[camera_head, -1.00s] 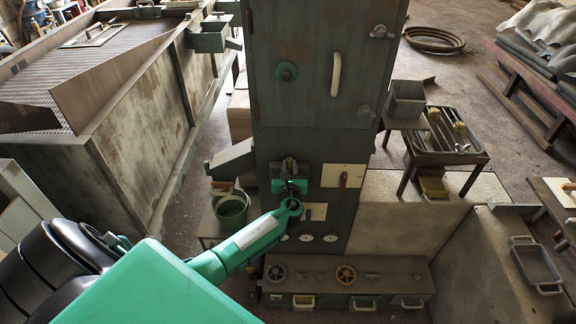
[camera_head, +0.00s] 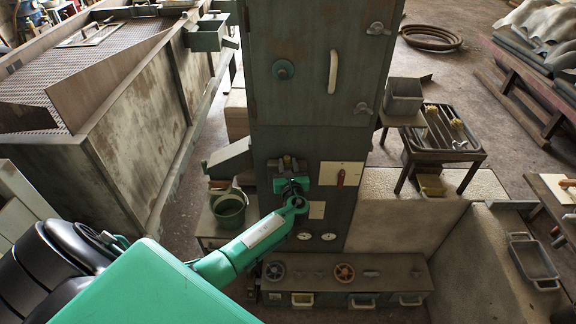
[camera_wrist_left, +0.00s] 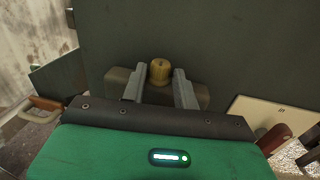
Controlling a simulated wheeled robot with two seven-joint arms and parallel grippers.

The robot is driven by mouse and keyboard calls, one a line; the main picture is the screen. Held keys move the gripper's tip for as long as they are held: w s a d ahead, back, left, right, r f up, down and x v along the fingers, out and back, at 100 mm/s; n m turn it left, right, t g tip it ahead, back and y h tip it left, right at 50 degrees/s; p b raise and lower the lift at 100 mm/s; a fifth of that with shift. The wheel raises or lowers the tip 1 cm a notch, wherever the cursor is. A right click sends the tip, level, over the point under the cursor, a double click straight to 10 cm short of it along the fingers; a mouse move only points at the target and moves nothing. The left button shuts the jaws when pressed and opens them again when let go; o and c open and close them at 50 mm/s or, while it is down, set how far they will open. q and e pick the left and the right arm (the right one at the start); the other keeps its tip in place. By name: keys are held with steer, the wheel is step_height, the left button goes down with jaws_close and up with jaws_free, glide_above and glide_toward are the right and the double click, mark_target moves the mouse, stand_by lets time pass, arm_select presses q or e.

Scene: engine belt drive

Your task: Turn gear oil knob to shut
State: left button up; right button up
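A brass knob (camera_wrist_left: 159,72) sits on a dark block (camera_wrist_left: 118,78) on the front of the green cabinet (camera_head: 322,150). I take it to be the gear oil knob. In the wrist view my left gripper (camera_wrist_left: 159,82) is open, with one grey finger on each side of the knob and a small gap on both sides. In the head view my left gripper (camera_head: 291,184) is at the cabinet front, just below the small, partly hidden knob. My right gripper is not in view.
Right of the knob is a cream plate (camera_head: 328,174) with a red handle (camera_head: 341,178); the handle also shows in the wrist view (camera_wrist_left: 274,138). A green bucket (camera_head: 230,210) stands to the left. A low bench with handwheels (camera_head: 345,272) is below.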

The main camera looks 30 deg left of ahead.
arm_select(q)
steer(key=shift+s, duration=0.1)
steer(key=b+v, duration=0.3)
steer(key=v, duration=1)
steer(key=shift+s+d, duration=0.2)
